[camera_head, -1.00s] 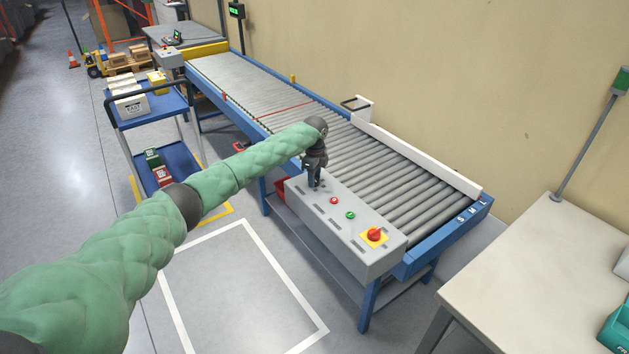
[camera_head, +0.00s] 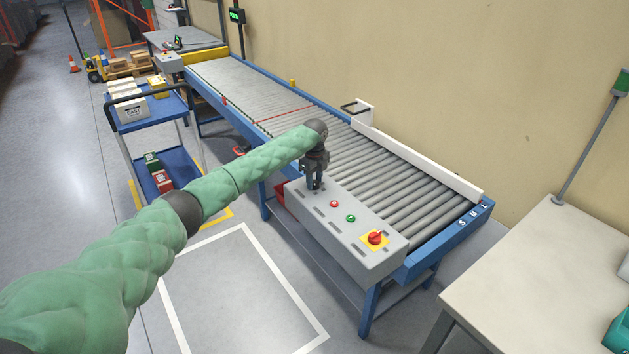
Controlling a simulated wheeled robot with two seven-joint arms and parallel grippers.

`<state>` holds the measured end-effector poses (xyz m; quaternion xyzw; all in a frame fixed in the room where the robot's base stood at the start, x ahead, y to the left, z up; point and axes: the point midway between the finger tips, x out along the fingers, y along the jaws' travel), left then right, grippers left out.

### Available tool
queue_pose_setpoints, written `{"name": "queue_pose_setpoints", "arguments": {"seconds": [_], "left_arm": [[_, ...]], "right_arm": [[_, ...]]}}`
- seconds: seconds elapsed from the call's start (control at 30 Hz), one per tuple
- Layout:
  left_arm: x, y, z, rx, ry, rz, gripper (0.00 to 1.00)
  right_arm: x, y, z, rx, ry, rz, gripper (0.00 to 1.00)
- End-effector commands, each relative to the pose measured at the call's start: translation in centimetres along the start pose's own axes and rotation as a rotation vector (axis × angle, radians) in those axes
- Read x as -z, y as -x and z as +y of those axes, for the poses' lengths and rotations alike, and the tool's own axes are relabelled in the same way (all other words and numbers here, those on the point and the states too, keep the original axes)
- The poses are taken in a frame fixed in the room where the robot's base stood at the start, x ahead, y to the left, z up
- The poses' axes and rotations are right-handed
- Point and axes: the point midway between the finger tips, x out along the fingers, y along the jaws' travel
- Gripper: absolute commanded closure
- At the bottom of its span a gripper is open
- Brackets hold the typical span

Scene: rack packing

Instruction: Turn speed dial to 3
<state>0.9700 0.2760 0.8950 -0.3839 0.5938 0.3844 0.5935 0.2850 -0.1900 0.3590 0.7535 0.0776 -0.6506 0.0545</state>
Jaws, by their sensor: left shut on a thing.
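A grey control box (camera_head: 370,262) is fixed to the near side of the roller conveyor. On its top are a red button (camera_head: 334,204), a green button (camera_head: 351,218) and a red rotary switch on a yellow plate (camera_head: 375,238). My left gripper (camera_head: 316,187) points down at the box's far left end and is shut on a small dark thing there, which looks like the speed dial. The fingers hide most of the dial, so its setting cannot be read. My right gripper is not in view.
The roller conveyor (camera_head: 400,185) runs behind the box, with a white guide rail (camera_head: 415,160). A blue cart (camera_head: 150,108) stands at the left. A pale table (camera_head: 560,265) is at the right. The floor in front is clear.

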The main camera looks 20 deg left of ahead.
Motion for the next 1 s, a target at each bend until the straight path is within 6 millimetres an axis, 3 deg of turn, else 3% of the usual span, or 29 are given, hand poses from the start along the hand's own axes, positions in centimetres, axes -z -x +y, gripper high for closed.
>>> {"name": "queue_pose_setpoints", "arguments": {"seconds": [0.03,0.07,0.17,0.6,1.0], "left_arm": [[-0.1,0.2,-0.1,0.004,0.001,-0.001,0.87],[-0.1,0.2,-0.1,0.004,0.001,-0.001,0.62],[-0.1,0.2,-0.1,0.003,0.001,-0.001,0.43],[-0.1,0.9,-0.1,0.002,0.001,0.0,0.42],[-0.1,6.3,-0.1,0.003,0.001,0.0,0.42]], "right_arm": [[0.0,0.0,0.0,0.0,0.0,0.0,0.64],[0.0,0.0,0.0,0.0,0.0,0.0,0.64],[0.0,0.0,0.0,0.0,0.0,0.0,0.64],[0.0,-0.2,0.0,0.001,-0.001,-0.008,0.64],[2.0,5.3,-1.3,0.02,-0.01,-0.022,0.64]]}}
